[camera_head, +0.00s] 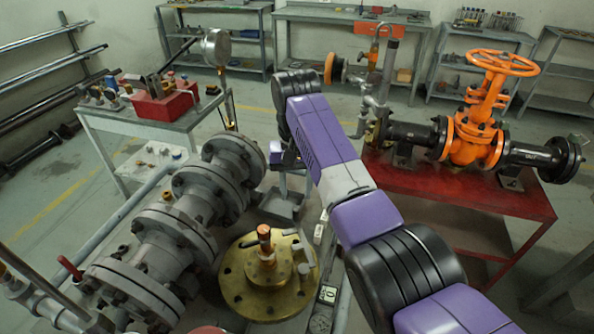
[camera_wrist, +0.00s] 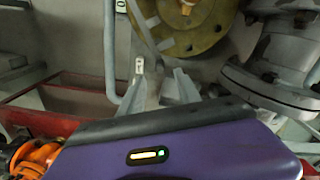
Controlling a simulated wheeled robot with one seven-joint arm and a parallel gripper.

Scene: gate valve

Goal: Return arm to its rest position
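My purple arm reaches up from the lower right in the head view and bends down at its far end. My gripper (camera_wrist: 162,84) shows in the wrist view as two pale grey fingers beyond the purple wrist housing. The fingers look spread apart, with nothing seen between them. In the head view the gripper is mostly hidden behind the wrist and hard to make out. The orange gate valve (camera_head: 474,140) with its orange handwheel (camera_head: 503,62) stands on the red table (camera_head: 450,193), right of my arm and apart from it.
Large grey flanged pipes (camera_head: 205,195) lie left of my arm. A round brass flange (camera_head: 247,295) stands below them, close to the arm. A workbench (camera_head: 140,122) holds a red box (camera_head: 163,104). Shelves line the back wall; pipes are racked at the left. Some floor is open behind.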

